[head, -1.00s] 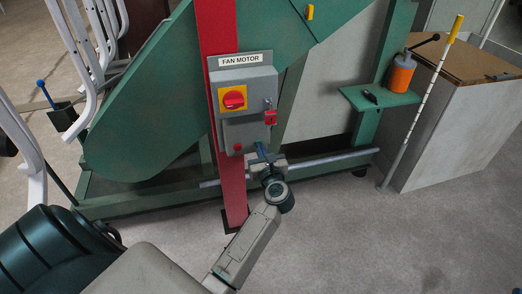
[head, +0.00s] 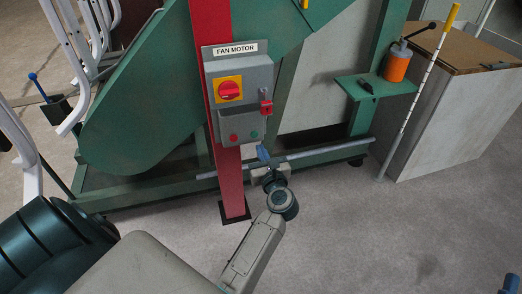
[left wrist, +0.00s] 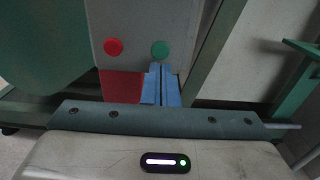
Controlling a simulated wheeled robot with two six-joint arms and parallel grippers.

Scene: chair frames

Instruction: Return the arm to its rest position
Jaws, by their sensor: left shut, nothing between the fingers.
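My left arm comes in from the lower left, and its gripper (head: 263,153) is just below the lower right corner of the grey FAN MOTOR box (head: 240,75). Its blue fingers are together and empty, also in the left wrist view (left wrist: 161,85). There the fingertips appear just under the green button (left wrist: 160,49); whether they touch the box I cannot tell. The red button (left wrist: 113,46) is to its left. A blue tip (head: 511,284) at the lower right corner appears to be my right gripper, mostly cut off.
The box is on a red post (head: 227,170) before a green machine guard (head: 145,110). A red padlock (head: 266,107) hangs at its right side. A green shelf (head: 375,88) holds an orange can (head: 397,65). A striped pole (head: 418,95) leans by a grey cabinet (head: 460,115). Floor ahead is clear.

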